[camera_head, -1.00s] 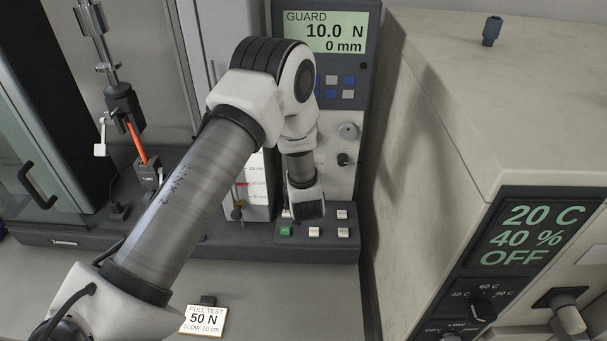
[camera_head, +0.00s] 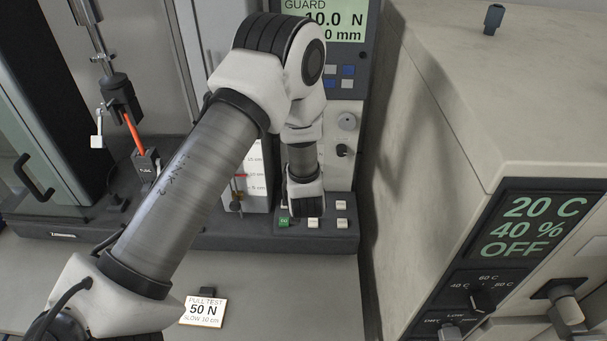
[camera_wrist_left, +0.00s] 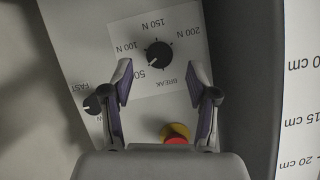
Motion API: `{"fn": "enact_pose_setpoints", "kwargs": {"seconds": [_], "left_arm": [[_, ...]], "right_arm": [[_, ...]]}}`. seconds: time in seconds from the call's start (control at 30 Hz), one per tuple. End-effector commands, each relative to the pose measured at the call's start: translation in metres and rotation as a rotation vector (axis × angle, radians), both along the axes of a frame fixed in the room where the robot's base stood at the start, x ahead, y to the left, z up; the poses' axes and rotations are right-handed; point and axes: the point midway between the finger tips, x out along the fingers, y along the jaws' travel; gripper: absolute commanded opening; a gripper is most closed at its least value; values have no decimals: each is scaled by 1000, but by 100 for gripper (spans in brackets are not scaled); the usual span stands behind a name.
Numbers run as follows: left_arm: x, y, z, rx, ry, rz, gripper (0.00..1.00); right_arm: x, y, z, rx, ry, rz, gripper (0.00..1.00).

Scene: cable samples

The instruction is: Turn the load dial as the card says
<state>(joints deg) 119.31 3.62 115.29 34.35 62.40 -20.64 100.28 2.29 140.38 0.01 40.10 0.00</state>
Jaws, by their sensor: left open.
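The load dial (camera_wrist_left: 158,54) is a black knob with a white mark, on a plate lettered 50, 100 N, 150 N, 200 N and BREAK. Its mark appears to point towards 50. My left gripper (camera_wrist_left: 160,82) is open and empty; its fingertips reach to either side of the dial's near edge, apart from it. In the head view my left arm hides the dial and the fingers. The card (camera_head: 203,311) on the bench reads PULL TEST, 50 N, SLOW 10 cm. My right gripper is not in view.
A red button on yellow (camera_wrist_left: 176,133) lies between my fingers' bases. A black FAST knob (camera_wrist_left: 92,104) is beside the left finger. The tester's screen (camera_head: 335,22) reads GUARD, 10.0 N, 0 mm. A climate chamber (camera_head: 480,110) stands at the right. An orange cable (camera_head: 133,134) hangs at the left.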

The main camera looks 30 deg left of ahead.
Motion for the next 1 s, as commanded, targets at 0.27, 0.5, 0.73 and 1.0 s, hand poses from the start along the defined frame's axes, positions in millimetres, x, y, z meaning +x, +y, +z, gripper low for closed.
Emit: {"fn": "enact_pose_setpoints", "kwargs": {"seconds": [0.27,0.5,0.73,1.0], "left_arm": [[-48,-37,29,4,1,-6,59],[-61,-44,35,0,0,1,59],[-60,-43,35,0,1,0,59],[-60,-43,35,0,1,0,59]], "right_arm": [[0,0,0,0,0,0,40],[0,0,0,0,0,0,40],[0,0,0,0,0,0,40],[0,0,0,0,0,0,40]]}}
